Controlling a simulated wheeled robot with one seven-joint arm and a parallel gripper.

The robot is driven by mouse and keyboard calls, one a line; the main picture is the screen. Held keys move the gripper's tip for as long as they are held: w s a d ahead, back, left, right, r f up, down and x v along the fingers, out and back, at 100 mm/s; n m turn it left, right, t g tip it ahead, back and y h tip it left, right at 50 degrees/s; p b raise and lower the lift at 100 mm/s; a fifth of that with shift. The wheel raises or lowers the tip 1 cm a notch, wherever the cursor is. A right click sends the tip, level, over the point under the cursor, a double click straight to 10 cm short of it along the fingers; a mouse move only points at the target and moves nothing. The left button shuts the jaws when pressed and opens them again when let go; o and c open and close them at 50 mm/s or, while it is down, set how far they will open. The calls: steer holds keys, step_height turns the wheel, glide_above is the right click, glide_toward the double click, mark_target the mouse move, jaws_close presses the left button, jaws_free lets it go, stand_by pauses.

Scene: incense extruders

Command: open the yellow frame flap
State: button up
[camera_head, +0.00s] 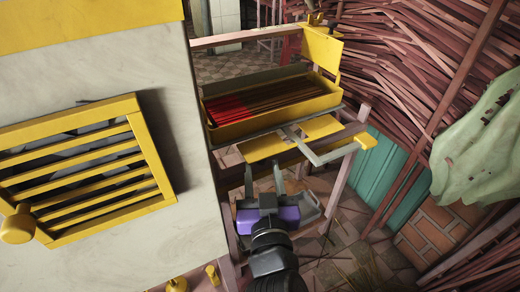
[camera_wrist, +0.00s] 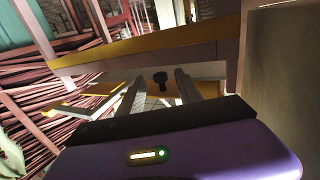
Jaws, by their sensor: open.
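A yellow slatted frame (camera_head: 88,170) sits on the pale machine wall at the left of the head view, tilted in the picture. A round yellow knob (camera_head: 17,226) is at its lower left corner. Its right edge casts a shadow on the wall; I cannot tell whether it stands ajar. My gripper (camera_head: 264,180) is open and empty, right of the machine and well apart from this frame. In the wrist view my gripper (camera_wrist: 161,76) points toward a small dark knob (camera_wrist: 160,78), seen between the fingers. The slatted frame is not recognizable there.
A yellow tray (camera_head: 237,131) of red and brown sticks stands on a rack above my gripper. A grey bracket (camera_head: 325,155) with a yellow end juts out below it. A yellow bar (camera_wrist: 150,46) crosses the wrist view. Bundled sticks (camera_head: 420,60) fill the right.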

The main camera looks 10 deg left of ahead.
mark_target(260, 152)
steer(key=w, duration=0.3)
steer(key=w+a+b, duration=0.1)
steer(key=w, duration=0.2)
steer(key=shift+w+a, duration=0.2)
steer(key=shift+w, duration=0.05)
jaws_close()
